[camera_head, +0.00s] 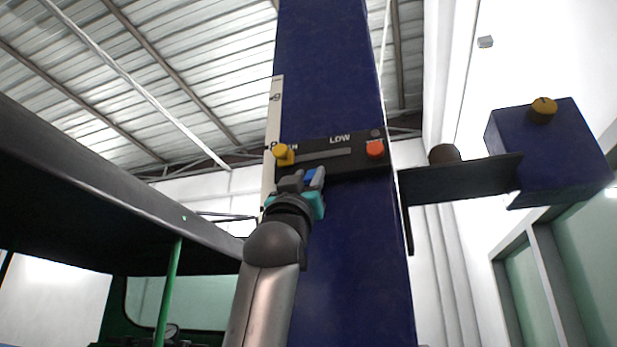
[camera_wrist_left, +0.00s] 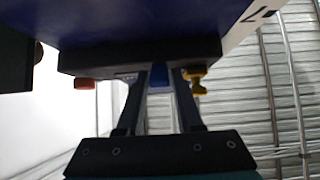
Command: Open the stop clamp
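None of the parts in view carries a label that names it as the stop clamp. A dark panel (camera_head: 329,154) marked "LOW" sits across the blue column, with a long grey strip, a yellow knob (camera_head: 283,154) at its left end and a red knob (camera_head: 375,149) at its right. My left gripper (camera_head: 304,181) is just below the panel, nearer the yellow knob. In the left wrist view its fingers flank a small blue piece (camera_wrist_left: 162,78) at the panel, between the red knob (camera_wrist_left: 85,85) and the yellow knob (camera_wrist_left: 197,83). I cannot tell whether they press on it. My right gripper is out of view.
The tall blue column (camera_head: 330,60) has a white scale (camera_head: 272,120) on its left edge. A dark bracket (camera_head: 455,180) and a blue box (camera_head: 550,150) with a yellow knob stick out to the right. A canopied vehicle (camera_head: 120,190) stands at the left.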

